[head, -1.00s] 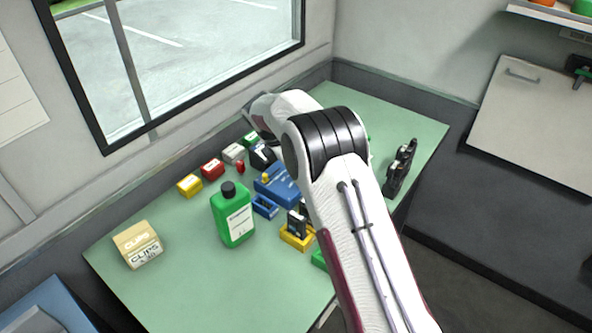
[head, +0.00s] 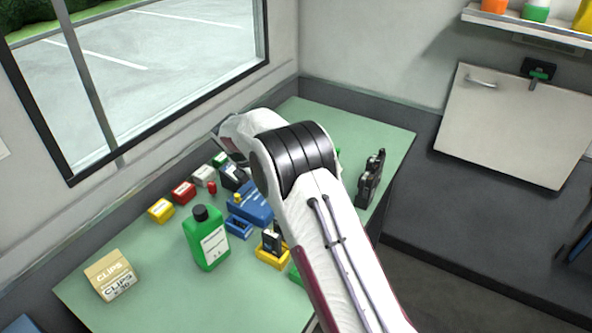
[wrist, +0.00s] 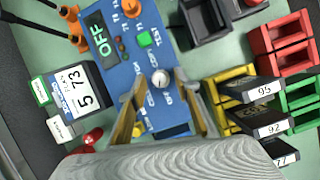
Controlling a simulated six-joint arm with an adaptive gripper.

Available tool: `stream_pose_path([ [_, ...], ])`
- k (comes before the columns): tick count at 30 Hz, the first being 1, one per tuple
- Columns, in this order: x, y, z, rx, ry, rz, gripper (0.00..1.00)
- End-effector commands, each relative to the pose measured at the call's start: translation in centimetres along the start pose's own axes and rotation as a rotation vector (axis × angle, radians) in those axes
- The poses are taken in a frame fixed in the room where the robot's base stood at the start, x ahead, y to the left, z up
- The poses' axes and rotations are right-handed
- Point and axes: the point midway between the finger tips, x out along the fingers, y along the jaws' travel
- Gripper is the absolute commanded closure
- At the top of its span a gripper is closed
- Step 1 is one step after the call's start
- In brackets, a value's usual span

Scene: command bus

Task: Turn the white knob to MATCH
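The blue device (wrist: 140,50) lies below my gripper in the wrist view. It has a display reading OFF and a green button by the word TEST. The white knob (wrist: 161,79) is small and round, on the device's face, with small labels around it that I cannot read surely. My gripper (wrist: 160,84) is open, one finger on each side of the knob, with gaps between fingers and knob; its height above the knob is unclear. In the head view the blue device (head: 252,203) shows partly beside my arm, which hides the gripper and the knob.
Black modules (wrist: 254,90) numbered 95 and 92 sit near yellow, red and green holders (wrist: 285,40) at right. A white labelled meter (wrist: 78,92) and orange plugs (wrist: 76,30) are at left. A green bottle (head: 207,238) and a clips box (head: 111,276) stand on the table.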

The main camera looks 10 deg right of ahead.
Motion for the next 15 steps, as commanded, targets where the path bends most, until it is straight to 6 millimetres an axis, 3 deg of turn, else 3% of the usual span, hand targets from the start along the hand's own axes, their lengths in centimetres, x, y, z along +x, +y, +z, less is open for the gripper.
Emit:
stream_pose_path([
  [15,-0.03,-0.26,0.13,-0.245,0.007,0.100,0.68],
])
